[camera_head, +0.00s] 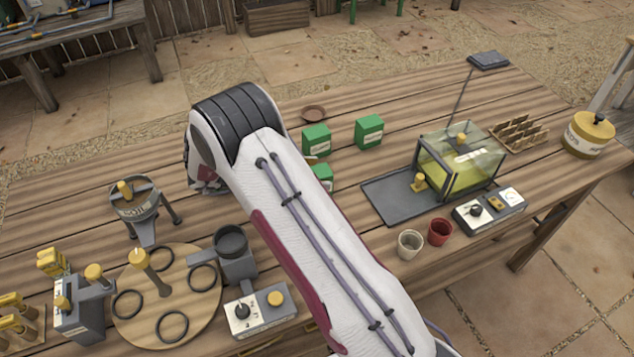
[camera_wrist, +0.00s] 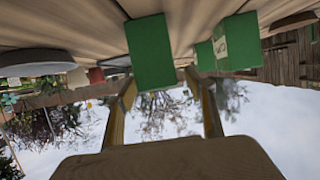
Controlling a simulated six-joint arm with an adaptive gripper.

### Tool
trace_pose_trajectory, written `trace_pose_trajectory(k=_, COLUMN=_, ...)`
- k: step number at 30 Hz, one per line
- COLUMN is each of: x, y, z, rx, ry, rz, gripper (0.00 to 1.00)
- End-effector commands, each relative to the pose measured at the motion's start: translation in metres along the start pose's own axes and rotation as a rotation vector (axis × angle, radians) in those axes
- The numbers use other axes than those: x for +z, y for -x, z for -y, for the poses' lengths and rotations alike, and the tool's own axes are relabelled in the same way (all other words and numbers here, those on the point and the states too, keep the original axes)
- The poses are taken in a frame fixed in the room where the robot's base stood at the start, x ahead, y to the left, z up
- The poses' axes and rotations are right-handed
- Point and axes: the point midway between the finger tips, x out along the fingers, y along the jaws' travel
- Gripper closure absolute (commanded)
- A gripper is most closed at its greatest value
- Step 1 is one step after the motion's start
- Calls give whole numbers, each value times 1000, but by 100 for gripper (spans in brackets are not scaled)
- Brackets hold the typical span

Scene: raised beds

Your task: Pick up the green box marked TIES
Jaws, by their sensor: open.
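Three green boxes show on the wooden table in the head view: one at the back left (camera_head: 316,140), one to its right (camera_head: 369,131), and one nearer (camera_head: 322,177), partly hidden by my arm. Each of the first two has a pale label, but I cannot read which says TIES. In the wrist view, which looks upside down, one green box (camera_wrist: 152,55) stands just beyond my open, empty gripper (camera_wrist: 159,84), roughly in line with the gap. A labelled green box (camera_wrist: 236,42) and another (camera_wrist: 205,55) are to the right. My fingers are hidden in the head view.
A glass case (camera_head: 460,160) on a dark tray, a red pot (camera_head: 440,232) and a pale pot (camera_head: 410,244) stand to the right. A brown saucer (camera_head: 314,113) lies behind the boxes. A round board (camera_head: 168,300) with black rings is at left.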

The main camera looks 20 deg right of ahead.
Motion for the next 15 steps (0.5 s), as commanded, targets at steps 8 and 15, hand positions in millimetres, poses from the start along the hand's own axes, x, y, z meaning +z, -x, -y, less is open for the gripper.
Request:
trace_pose_trajectory(k=8, x=0, y=0, z=0, rx=-1, ry=1, rz=0, gripper=46)
trace_pose_trajectory(k=15, x=1, y=-12, z=0, rx=-1, ry=2, rz=0, gripper=46)
